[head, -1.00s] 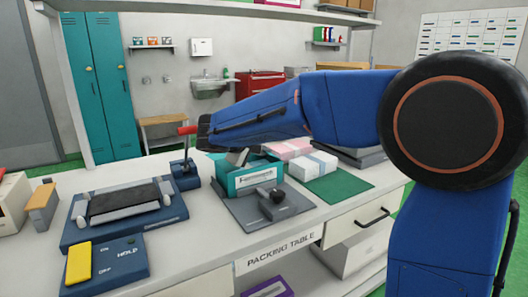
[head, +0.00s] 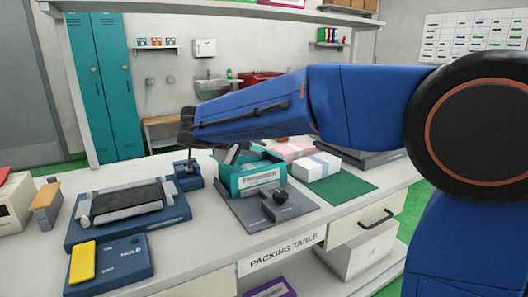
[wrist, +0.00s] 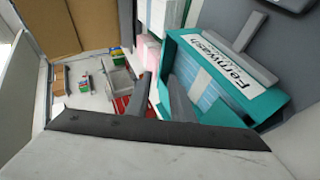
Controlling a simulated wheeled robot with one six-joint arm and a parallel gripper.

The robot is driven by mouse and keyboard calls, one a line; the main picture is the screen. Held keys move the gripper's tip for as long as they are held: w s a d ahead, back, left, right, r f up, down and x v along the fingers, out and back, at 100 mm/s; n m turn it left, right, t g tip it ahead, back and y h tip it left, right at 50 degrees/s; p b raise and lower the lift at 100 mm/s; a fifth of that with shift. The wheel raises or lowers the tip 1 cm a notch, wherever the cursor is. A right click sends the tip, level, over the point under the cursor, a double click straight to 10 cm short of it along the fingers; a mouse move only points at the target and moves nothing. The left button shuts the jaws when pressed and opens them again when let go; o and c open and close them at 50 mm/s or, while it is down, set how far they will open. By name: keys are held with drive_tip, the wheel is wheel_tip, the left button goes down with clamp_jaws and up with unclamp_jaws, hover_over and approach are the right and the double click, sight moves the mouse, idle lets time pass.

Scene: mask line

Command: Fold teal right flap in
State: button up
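The teal box (head: 238,183) stands on a grey plate on the packing table, with a white label on its front. In the wrist view the open teal box (wrist: 270,97) holds light-blue pleated masks (wrist: 202,92) with a pale band. Its label panel reads "Fernwash". I cannot tell clearly which teal edge is the right flap. In the head view my blue arm hides part of the gripper and the box's back.
White and pink packs (head: 316,166) lie by a green mat (head: 343,187) to the right. A sealer-like device (head: 125,207) and a yellow-button panel (head: 82,262) are to the left.

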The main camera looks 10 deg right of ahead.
drive_tip(key=v, duration=1)
drive_tip(key=shift+s+a+r, duration=0.15)
drive_tip(key=shift+s+a, duration=0.05)
drive_tip(key=shift+c, duration=0.7)
drive_tip(key=shift+d, duration=0.1)
clamp_jaws()
drive_tip(key=w+d+m+g+y, duration=0.1)
drive_tip(key=w+d+g+y, duration=0.15)
drive_tip(key=d, duration=0.25)
drive_tip(key=w+d+m+g+y, duration=0.1)
drive_tip(key=d+g+y, duration=0.2)
drive_tip(key=d+g, duration=0.15)
drive_tip(key=w+d+r+t+y, duration=0.1)
drive_tip(key=w+d+r+y, duration=0.4)
drive_tip(key=d+r+y, duration=0.25)
drive_tip(key=shift+h, duration=0.5)
drive_tip(key=x, duration=0.7)
drive_tip(key=a+x, duration=0.1)
drive_tip(key=x, duration=0.3)
drive_tip(key=shift+s+a+f, duration=0.1)
drive_tip(key=shift+s, duration=0.15)
drive_tip(key=shift+s+a+f, duration=0.1)
drive_tip(key=shift+a+f, duration=0.2)
drive_tip(key=shift+f, duration=0.3)
